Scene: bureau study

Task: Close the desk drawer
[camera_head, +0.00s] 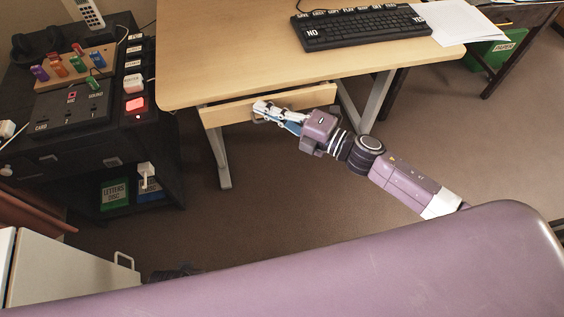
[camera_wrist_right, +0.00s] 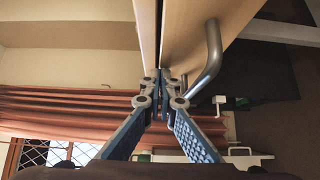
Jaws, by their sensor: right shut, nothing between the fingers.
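The desk (camera_head: 220,50) has a pale wood top, with the drawer (camera_head: 318,98) just under its front edge. The drawer front shows in the head view below the top; how far it stands out is hard to judge. My right gripper (camera_head: 262,109) is shut and empty, with its fingertips at the drawer front, over its handle area. In the right wrist view the shut fingertips (camera_wrist_right: 163,84) are beside the drawer front (camera_wrist_right: 190,25), near its grey bar handle (camera_wrist_right: 211,60). A narrow dark gap shows between the drawer front and the desk top edge (camera_wrist_right: 146,30). Contact is unclear. My left gripper is not in view.
A black keyboard (camera_head: 360,27) and white papers (camera_head: 460,22) lie on the desk. A black cabinet with a button panel (camera_head: 75,112) stands to the left. A green bin (camera_head: 490,52) is at the right. Brown floor (camera_head: 270,195) is clear before the desk.

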